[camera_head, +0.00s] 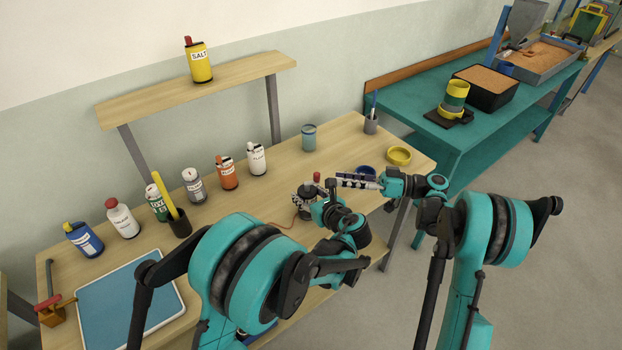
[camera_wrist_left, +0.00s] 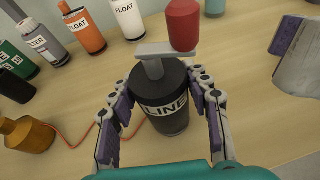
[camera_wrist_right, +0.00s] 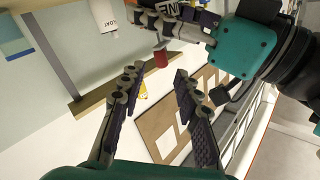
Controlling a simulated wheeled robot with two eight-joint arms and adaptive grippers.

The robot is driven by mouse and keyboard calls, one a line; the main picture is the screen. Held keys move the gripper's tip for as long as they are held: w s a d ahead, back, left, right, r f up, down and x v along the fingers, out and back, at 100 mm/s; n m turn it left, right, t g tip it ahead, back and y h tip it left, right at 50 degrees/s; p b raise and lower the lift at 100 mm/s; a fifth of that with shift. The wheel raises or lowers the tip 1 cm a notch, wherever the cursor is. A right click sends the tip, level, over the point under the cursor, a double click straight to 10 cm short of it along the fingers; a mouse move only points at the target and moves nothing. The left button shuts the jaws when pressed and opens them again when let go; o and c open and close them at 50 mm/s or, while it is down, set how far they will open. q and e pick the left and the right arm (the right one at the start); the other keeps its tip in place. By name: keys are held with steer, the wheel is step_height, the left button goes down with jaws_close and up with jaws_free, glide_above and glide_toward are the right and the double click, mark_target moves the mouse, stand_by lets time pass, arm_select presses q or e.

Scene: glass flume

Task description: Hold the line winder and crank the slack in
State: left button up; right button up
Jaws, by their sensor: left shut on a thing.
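The line winder (camera_wrist_left: 165,105) is a black drum with a white LINE label, a grey crank arm on top and a red knob (camera_wrist_left: 183,24) at the crank's end. It stands upright on the wooden table, also in the head view (camera_head: 304,205). My left gripper (camera_wrist_left: 165,88) is shut on its drum, one finger on each side. An orange cord (camera_wrist_left: 75,140) runs from it across the table. My right gripper (camera_wrist_right: 158,80) is open and empty, its fingers pointing toward the red knob (camera_wrist_right: 160,57) but apart from it. It shows in the head view (camera_head: 340,181) right of the knob.
Several labelled bottles (camera_head: 227,173) line the table's back, below a shelf (camera_head: 190,92) with a yellow SALT bottle (camera_head: 198,62). A blue-topped tray (camera_head: 130,298) lies front left. A yellow ring (camera_head: 399,156) and a blue dish (camera_head: 365,171) lie near the right gripper.

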steer(key=a+m+g, duration=0.1)
steer(key=a+m, duration=0.3)
steer(key=m, duration=0.5)
steer(key=a+m+g, duration=0.2)
steer(key=a+m, duration=0.2)
steer(key=m, duration=0.5)
steer(key=a+m+g, duration=0.2)
steer(key=a+m, duration=0.1)
steer(key=m, duration=0.6)
steer(key=shift+w+a+f+m, duration=0.15)
steer(key=shift+w+a+m, duration=0.25)
jaws_close()
